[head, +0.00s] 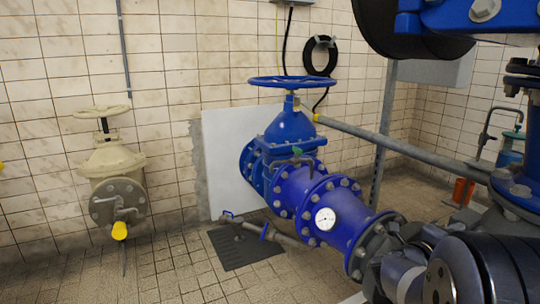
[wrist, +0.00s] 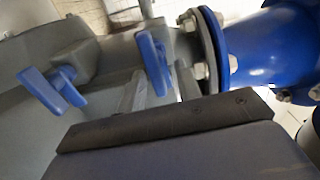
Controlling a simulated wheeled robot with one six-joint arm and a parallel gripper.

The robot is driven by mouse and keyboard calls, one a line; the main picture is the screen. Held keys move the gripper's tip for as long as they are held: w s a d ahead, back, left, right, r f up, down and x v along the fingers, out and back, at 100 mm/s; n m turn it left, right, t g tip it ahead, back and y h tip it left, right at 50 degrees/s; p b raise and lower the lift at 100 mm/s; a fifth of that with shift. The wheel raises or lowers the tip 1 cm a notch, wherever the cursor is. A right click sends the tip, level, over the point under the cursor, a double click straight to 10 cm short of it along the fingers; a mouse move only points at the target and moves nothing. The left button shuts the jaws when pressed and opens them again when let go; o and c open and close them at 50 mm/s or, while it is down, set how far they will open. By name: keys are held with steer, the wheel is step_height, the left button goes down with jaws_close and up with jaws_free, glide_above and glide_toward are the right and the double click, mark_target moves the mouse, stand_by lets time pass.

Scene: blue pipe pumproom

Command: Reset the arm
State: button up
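My arm (head: 465,272) reaches in from the lower right of the head view, dark and rounded, close to the near end of the blue pipe. My gripper (wrist: 160,84) shows in the wrist view beyond a dark edge plate. Its two short grey fingers stand apart, with nothing visibly held between them. A blue lever (wrist: 152,62) on a grey body lies behind the fingers; whether they touch it I cannot tell. In the head view the fingers cannot be made out.
A blue valve with a handwheel (head: 289,82) and a pipe with a white gauge (head: 325,219) fill the middle. A cream valve (head: 113,165) stands left. A blue pipe (head: 470,14) hangs overhead at right. Tiled floor (head: 170,275) is open at lower left.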

stand_by(0.3)
steer(key=shift+a, duration=0.2)
steer(key=p+v, duration=0.2)
steer(key=v, duration=0.8)
steer(key=b+x, duration=0.1)
steer(key=x, duration=0.9)
steer(key=shift+d+r+b, duration=0.15)
steer(key=shift+d+b, duration=0.15)
steer(key=shift+b, duration=0.05)
steer(key=shift+a+r+n+p, duration=0.1)
steer(key=shift+r+n+p, duration=0.1)
steer(key=shift+n+p, duration=1)
steer(key=shift+p, duration=0.45)
steer(key=shift+f, duration=0.15)
steer(key=shift+a+f, duration=0.1)
